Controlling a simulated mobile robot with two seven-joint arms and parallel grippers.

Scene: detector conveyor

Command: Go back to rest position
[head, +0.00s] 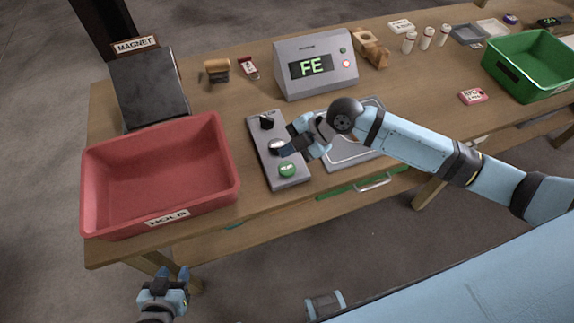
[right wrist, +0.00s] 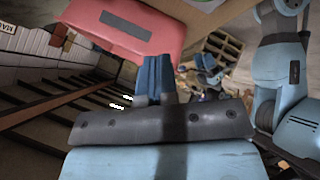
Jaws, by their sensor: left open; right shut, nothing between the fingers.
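My right gripper (head: 290,143) is shut and empty, low over the grey control panel (head: 265,165) on the table. Its fingers are beside the round pale knob (head: 277,147), between the black knob (head: 267,122) and the green button (head: 287,169); I cannot tell if they touch the panel. In the right wrist view its blue fingers (right wrist: 157,75) are pressed together. My left gripper (head: 165,283) is open and empty, in front of the table's front edge at the lower left.
The red HOLD bin (head: 95,180) stands at the table's left front, with the MAGNET box (head: 150,90) behind it. A grey display (head: 315,65) reads FE. A grey tray (head: 345,155) lies under my right forearm. A green bin (head: 545,85) stands at the right.

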